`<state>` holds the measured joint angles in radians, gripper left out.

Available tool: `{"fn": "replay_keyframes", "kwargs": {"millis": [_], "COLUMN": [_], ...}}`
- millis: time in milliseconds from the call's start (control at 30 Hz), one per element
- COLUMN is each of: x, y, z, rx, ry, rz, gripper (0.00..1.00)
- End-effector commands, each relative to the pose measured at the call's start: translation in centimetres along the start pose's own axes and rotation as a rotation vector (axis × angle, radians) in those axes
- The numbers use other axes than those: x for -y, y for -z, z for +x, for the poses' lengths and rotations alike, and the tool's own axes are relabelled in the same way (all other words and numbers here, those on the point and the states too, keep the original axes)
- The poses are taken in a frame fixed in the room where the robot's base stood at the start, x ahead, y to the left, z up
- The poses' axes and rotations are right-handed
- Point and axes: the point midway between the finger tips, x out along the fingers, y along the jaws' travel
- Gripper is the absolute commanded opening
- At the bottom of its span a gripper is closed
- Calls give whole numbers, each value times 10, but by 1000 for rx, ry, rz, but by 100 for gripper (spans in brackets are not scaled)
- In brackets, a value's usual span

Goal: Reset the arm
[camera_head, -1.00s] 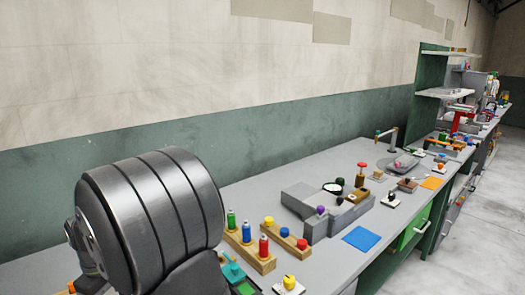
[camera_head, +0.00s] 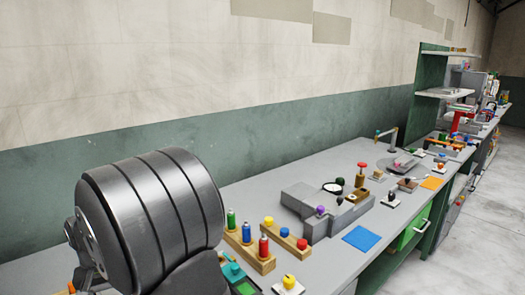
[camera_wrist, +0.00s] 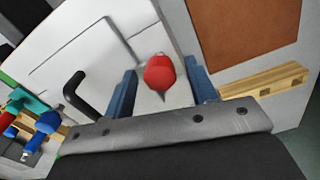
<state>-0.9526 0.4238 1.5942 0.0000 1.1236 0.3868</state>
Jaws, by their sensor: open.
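My gripper (camera_wrist: 160,66) shows in the wrist view with its two blue fingers apart. A red rounded knob or cap (camera_wrist: 159,73) with a dark pointed lower end appears between the fingers; a gap shows on each side of it, and its distance from them is hard to judge. A large dark grey ribbed link of my arm fills the lower left of the head view. My gripper is not visible in the head view.
The grey bench (camera_head: 345,160) runs along the wall. A black handle (camera_wrist: 75,95) shows left of my gripper.

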Motion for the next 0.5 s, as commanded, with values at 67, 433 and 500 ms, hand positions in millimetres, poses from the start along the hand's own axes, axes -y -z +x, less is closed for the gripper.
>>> {"fn": "replay_keyframes", "kwargs": {"millis": [67, 433, 500], "x": [0, 0, 0], "y": [0, 0, 0], "z": [0, 0, 0], "rx": [0, 0, 0], "ry": [0, 0, 0], "rz": [57, 239, 250], "gripper": [52, 52, 52]}}
